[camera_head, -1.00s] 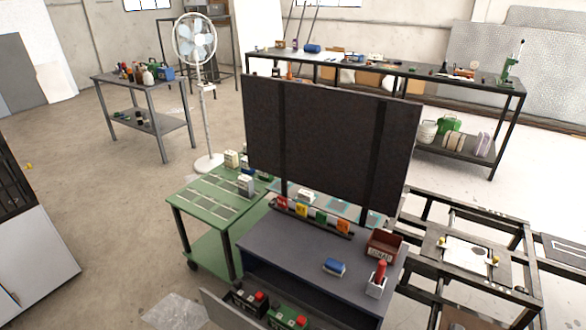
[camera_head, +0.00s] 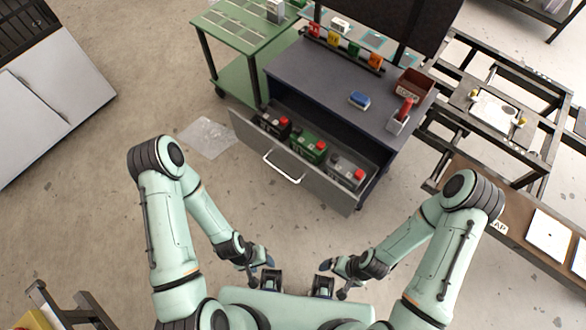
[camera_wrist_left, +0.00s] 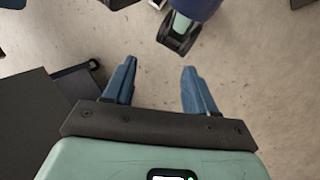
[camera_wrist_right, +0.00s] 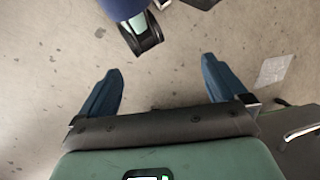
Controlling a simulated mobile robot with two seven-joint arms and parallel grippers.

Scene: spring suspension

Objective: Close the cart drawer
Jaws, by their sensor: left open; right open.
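The cart (camera_head: 335,85) has a dark grey top, and its drawer (camera_head: 325,188) is pulled out toward me. The drawer front has a silver handle (camera_head: 282,168).
A green table (camera_head: 245,35) stands left of the cart. A dark metal frame (camera_head: 500,100) and a brown bench (camera_head: 500,215) are on the right. A blue object (camera_head: 359,100) and red bin (camera_head: 412,84) sit on the cart top. The floor before the drawer is clear.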

